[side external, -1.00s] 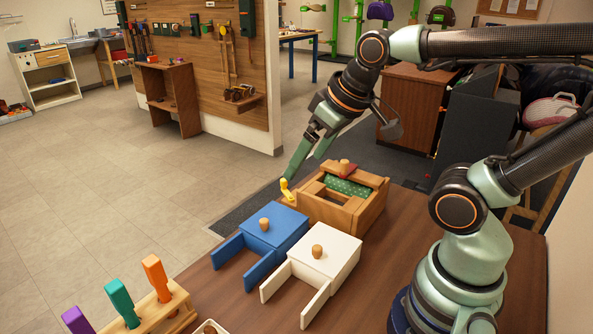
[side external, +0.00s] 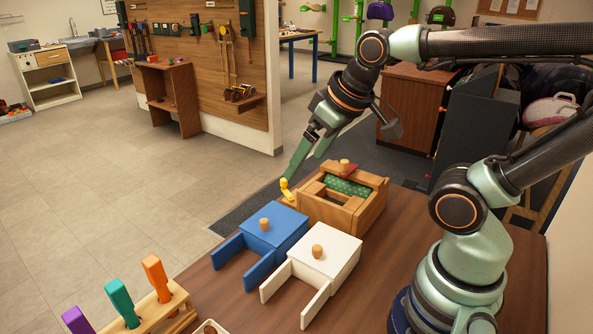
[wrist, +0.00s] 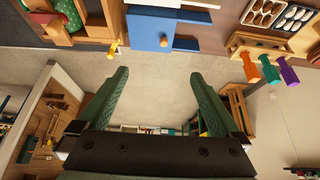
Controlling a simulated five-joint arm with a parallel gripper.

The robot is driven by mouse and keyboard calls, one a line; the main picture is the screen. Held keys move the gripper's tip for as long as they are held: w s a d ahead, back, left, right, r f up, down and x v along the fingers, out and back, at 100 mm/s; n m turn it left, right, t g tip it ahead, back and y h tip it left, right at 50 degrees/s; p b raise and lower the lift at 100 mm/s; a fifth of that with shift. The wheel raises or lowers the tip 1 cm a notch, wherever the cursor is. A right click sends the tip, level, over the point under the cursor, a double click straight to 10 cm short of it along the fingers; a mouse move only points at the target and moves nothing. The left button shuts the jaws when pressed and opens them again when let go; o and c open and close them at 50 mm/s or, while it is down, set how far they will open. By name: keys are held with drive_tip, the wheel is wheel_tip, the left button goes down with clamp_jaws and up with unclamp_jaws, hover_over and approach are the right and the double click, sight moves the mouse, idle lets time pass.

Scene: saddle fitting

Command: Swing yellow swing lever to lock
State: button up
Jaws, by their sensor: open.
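The yellow swing lever (side external: 286,189) stands at the left corner of a wooden box (side external: 345,217), in the side external view. It also shows in the wrist view (wrist: 113,50), just beyond the tip of the left finger. My gripper (side external: 305,167) is open and empty, pointing down from above and behind the lever. One fingertip is very close to the top of the lever; I cannot tell whether they touch. The box holds a green dotted piece (side external: 347,187).
A blue box (side external: 273,231) and a white box (side external: 335,258), each with a wooden knob, stand in front of the wooden box. A rack (side external: 160,308) with coloured pegs is at the front left. The table's left edge runs close beside the lever.

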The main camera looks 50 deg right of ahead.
drive_tip(key=shift+w, duration=0.1)
drive_tip(key=c, duration=0.7)
drive_tip(key=m+g, duration=0.4)
drive_tip(key=g, duration=0.2)
hover_over(284, 179)
wheel_tip(284, 179, down, 7)
wheel_tip(284, 179, down, 11)
drive_tip(key=shift+f, duration=0.2)
drive_tip(key=shift+d, duration=0.1)
